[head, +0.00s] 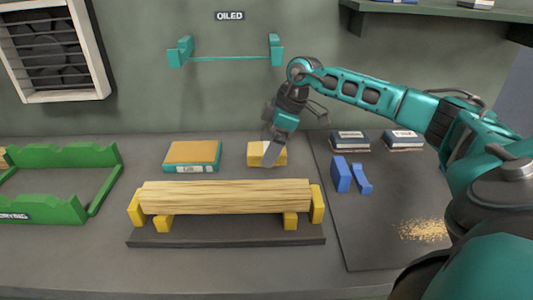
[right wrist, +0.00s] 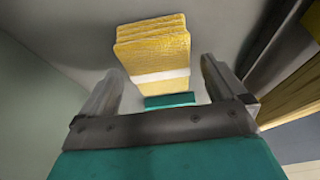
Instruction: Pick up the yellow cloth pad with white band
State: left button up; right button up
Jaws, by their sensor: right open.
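The yellow cloth pad with white band (head: 254,154) lies on the grey worktop behind the wooden workpiece, partly hidden by my right gripper (head: 272,150). In the right wrist view the folded yellow pad (right wrist: 153,45) shows its layers and its white band, ahead of and between the two fingers of the right gripper (right wrist: 161,68). The fingers are apart with nothing held; contact with the pad cannot be told. My left gripper is not in view.
A striped wooden block (head: 225,196) rests on yellow supports in front of the pad. An orange-topped teal pad (head: 193,154) lies left. A dark mat (head: 385,200) with blue pieces (head: 342,174) and sawdust (head: 424,230) is right. A green frame (head: 65,155) stands far left.

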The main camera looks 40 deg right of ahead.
jog(key=shift+f, duration=0.2)
dwell(0.4)
jog(key=shift+c, duration=0.3)
jog(key=c, duration=1.1)
